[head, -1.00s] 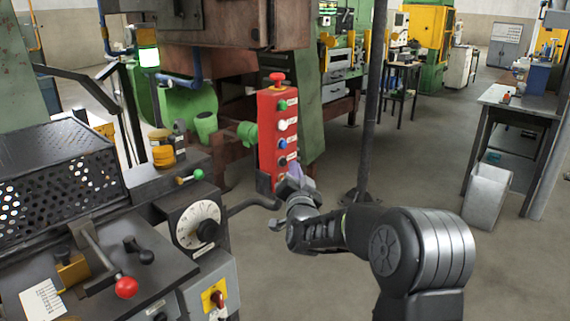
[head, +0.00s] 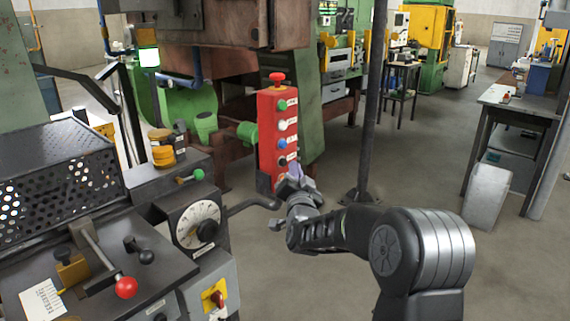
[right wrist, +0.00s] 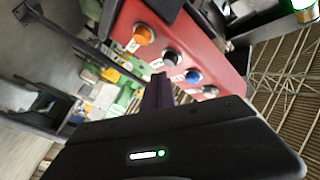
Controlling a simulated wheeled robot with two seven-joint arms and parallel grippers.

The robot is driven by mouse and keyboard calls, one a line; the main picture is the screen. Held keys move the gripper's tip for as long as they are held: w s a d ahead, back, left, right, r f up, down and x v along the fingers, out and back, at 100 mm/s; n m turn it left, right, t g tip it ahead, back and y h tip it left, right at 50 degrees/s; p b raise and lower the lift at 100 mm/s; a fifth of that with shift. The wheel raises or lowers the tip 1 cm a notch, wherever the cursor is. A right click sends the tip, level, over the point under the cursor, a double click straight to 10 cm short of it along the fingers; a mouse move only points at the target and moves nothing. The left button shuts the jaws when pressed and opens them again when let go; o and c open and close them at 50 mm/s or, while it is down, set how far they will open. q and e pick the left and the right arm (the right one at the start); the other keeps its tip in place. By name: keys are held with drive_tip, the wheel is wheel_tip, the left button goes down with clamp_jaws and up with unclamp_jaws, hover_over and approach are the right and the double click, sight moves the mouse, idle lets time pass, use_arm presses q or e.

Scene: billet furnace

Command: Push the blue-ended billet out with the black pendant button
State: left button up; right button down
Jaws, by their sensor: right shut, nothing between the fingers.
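The red pendant box (head: 266,140) hangs upright in the middle of the head view, with a red knob on top and green, white, blue and black buttons down its face. The black button (head: 282,160) is the lowest one visible there. It also shows in the right wrist view (right wrist: 172,58), between an orange and a blue button. My right gripper (head: 294,172) is shut and empty, at the lower part of the pendant. Its purple fingers (right wrist: 158,88) point towards the black button; I cannot tell whether they touch it. The blue-ended billet and my left gripper are not in view.
A machine console with a white dial (head: 198,224) and a red-balled lever (head: 126,287) stands at the left. A dark vertical pole (head: 374,100) stands just right of the pendant. A work table (head: 520,101) is at the far right. Open floor lies between.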

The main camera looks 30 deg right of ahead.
drive_tip(key=shift+w, duration=0.1)
drive_tip(key=shift+w+a+b, duration=0.15)
drive_tip(key=shift+w+b, duration=0.2)
drive_tip(key=shift+b, duration=0.05)
